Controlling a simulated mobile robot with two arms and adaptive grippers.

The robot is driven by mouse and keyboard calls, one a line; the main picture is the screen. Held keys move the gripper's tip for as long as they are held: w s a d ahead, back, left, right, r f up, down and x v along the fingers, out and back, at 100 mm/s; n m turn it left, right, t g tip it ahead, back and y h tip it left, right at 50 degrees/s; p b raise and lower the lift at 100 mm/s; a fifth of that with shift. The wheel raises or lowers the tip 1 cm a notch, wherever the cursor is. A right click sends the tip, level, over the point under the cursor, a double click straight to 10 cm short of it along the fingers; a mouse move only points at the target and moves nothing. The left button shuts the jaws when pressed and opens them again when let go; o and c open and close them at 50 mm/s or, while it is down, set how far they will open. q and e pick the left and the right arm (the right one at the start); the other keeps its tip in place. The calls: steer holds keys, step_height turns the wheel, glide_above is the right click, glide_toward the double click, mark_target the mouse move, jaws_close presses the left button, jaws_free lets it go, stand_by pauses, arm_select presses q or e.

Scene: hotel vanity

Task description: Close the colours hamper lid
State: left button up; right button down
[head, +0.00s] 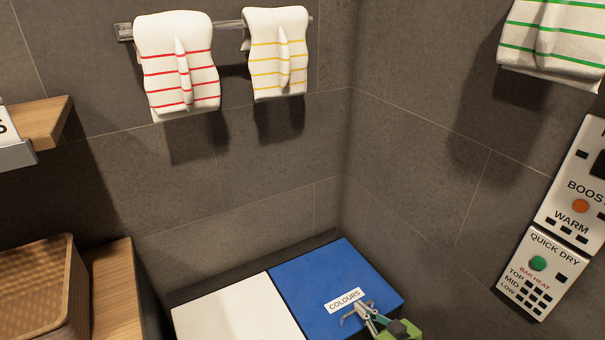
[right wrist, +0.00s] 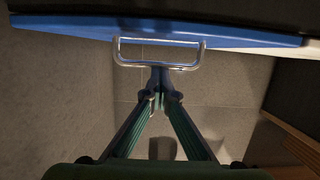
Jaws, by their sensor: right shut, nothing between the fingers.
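The hamper's blue lid, labelled COLOURS (head: 318,277), lies flat, looking about level with the white lid beside it. Whether it is fully seated cannot be told. A metal bar handle (right wrist: 203,56) is on the blue lid's front edge; the lid's edge (right wrist: 70,30) crosses the top of the right wrist view. My right gripper (head: 366,311) is at the lid's front edge by the handle. In the right wrist view its fingertips (right wrist: 161,78) are together and empty, close to the handle bar; contact cannot be told. My left gripper is not in view.
The white lid (head: 232,312) is left of the blue one. A wooden shelf (head: 111,290) with a wicker basket (head: 38,285) stands further left. Striped towels (head: 178,65) hang on a rail above. A control panel (head: 545,272) is on the right wall. The air above the lids is clear.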

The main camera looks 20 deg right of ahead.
mark_target(362, 328)
steer(key=s+f, duration=0.1)
steer(key=f, duration=0.2)
steer(key=shift+s+a+g, duration=0.15)
steer(key=shift+s+g, duration=0.25)
steer(key=shift+s, duration=0.15)
steer(key=w+r+v, duration=0.1)
steer(key=r+v, duration=0.1)
steer(key=v, duration=0.9)
steer(key=shift+d+r+t, duration=0.2)
steer(key=shift+r+t, duration=0.05)
steer(key=shift+t, duration=0.15)
steer(key=shift+s+f, duration=0.1)
steer(key=shift+s, duration=0.05)
